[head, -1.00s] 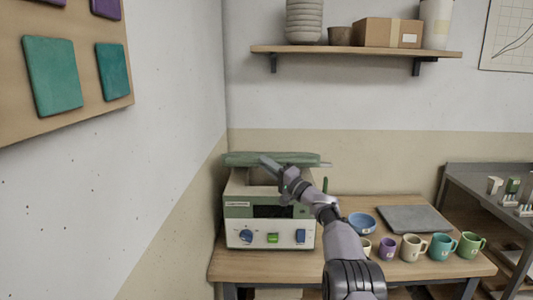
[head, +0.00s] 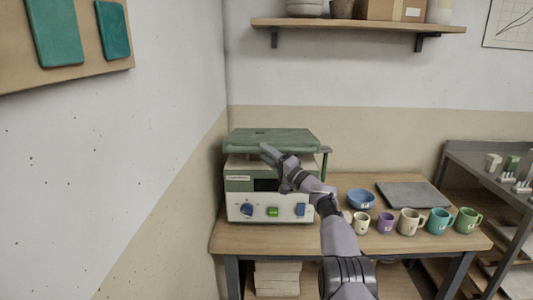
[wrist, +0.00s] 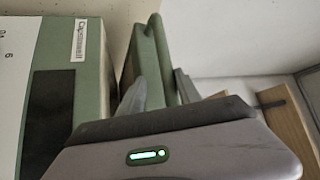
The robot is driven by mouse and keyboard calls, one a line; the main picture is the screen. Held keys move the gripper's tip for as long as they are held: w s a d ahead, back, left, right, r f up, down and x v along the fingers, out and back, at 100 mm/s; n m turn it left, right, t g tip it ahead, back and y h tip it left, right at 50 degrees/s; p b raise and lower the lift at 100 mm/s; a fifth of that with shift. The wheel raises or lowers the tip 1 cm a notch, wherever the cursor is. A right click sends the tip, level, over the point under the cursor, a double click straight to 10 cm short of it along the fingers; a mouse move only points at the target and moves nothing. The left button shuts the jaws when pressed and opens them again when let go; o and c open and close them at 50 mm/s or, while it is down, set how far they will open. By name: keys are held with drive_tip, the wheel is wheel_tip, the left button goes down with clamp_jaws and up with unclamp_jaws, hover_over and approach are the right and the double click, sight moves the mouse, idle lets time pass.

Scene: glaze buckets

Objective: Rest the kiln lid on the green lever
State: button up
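The kiln (head: 238,208) stands at the left end of the table, with a cream front, green trim, knobs and buttons. Its flat green lid (head: 285,138) is above the body, with a gap between, and its top face shows. The green lever (head: 325,165) stands at the kiln's right side. Its top meets the lid's right end in the head view; I cannot tell whether they touch. My gripper (head: 265,149) is at the lid's front edge. In the wrist view its fingers (wrist: 160,88) are apart, with the lid's green edge (wrist: 160,45) between them.
A blue bowl (head: 361,199), several mugs (head: 411,222) and a grey slab (head: 412,195) are right of the kiln on the table (head: 270,237). A wall shelf (head: 355,25) is above. A metal rack (head: 485,150) stands at the right. The wall is close on the left.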

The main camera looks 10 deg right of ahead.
drive_tip(key=shift+r, duration=0.15)
drive_tip(key=shift+s+d, duration=0.1)
drive_tip(key=p+v, duration=0.3)
drive_tip(key=v, duration=1.4)
drive_tip(key=shift+p, duration=0.3)
